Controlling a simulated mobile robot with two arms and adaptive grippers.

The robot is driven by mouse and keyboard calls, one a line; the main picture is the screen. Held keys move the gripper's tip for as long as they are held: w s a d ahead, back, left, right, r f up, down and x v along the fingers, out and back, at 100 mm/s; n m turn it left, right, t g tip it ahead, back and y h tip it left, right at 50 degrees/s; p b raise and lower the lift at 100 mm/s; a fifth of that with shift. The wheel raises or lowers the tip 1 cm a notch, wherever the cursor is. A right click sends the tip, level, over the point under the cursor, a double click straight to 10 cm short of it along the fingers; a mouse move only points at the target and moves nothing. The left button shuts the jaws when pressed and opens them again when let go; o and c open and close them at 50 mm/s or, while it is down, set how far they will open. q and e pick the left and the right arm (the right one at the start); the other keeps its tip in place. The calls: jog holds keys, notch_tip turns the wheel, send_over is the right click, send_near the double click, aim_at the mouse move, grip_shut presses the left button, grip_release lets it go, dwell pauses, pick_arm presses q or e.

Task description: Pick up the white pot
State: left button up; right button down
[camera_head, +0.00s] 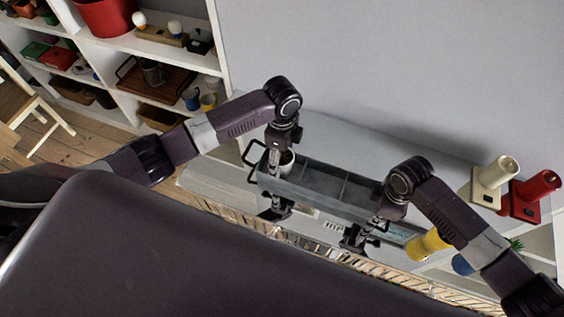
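A small white pot (287,158) with a dark inside stands in the left end of a grey divided tray (322,200) on the white surface by the wall. My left arm partly covers the pot. My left gripper (275,210) hangs in front of the tray's left part, below the pot in the picture. My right gripper (358,241) hangs in front of the tray's right end. Both grippers look small and dark, and I cannot make out their finger gaps. I see nothing held in either.
White and red lamp-like objects (494,176) (535,190) stand at the right, with a yellow cylinder (427,246) closer in. A shelf (150,50) with pots, mugs and boxes stands at the left, beside a wooden chair (20,100). Floorboards show between them.

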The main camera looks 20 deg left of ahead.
pick_arm(q)
jog(key=c, duration=1.4)
notch_tip(320, 180, up, 10)
jog(key=shift+r, duration=0.1)
jog(key=shift+c, duration=0.2)
pick_arm(e)
jog(key=c, duration=2.7)
grip_release()
jog(key=o, duration=0.6)
